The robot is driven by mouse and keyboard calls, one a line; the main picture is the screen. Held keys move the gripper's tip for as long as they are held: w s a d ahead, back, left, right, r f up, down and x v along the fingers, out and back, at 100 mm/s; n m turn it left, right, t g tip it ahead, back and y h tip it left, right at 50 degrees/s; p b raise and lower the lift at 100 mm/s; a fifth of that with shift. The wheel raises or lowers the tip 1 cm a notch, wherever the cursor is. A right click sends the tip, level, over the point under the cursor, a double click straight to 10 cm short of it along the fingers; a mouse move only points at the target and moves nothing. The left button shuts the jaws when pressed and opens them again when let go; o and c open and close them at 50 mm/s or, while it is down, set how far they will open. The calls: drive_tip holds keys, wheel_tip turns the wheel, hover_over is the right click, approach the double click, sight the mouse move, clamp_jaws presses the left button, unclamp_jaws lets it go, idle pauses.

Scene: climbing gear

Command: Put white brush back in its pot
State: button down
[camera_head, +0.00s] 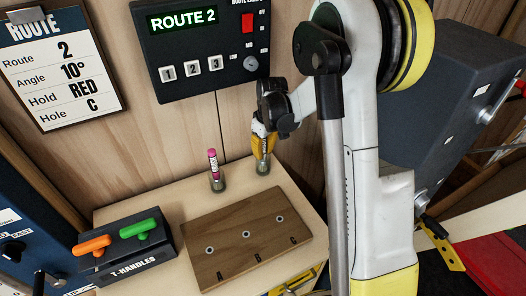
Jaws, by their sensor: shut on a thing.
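My gripper (264,130) is at the back of the table, pointing down, with yellow fingers shut on the white brush (264,146). Only a small pale, labelled part of the brush shows between the fingers. A small pot (262,167) stands directly below, and the lower end of the brush appears to be at or inside its mouth. I cannot tell how deep it sits. To the left, a pink brush (212,160) stands upright in a second small pot (217,183).
A wooden board (222,263) with holes A, B and C lies in front of the pots. A T-handles block (128,264) with orange and green handles is at left. A Route 2 control panel (205,40) hangs behind, close to my gripper. A dark grey box (440,110) is at right.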

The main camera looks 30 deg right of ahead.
drive_tip(key=c, duration=1.3)
unclamp_jaws()
drive_tip(key=shift+c, duration=0.2)
drive_tip(key=shift+r, duration=0.1)
wheel_tip(320, 180, up, 12)
drive_tip(key=s, duration=0.1)
drive_tip(key=shift+s+d, duration=0.2)
drive_tip(key=shift+s, duration=0.1)
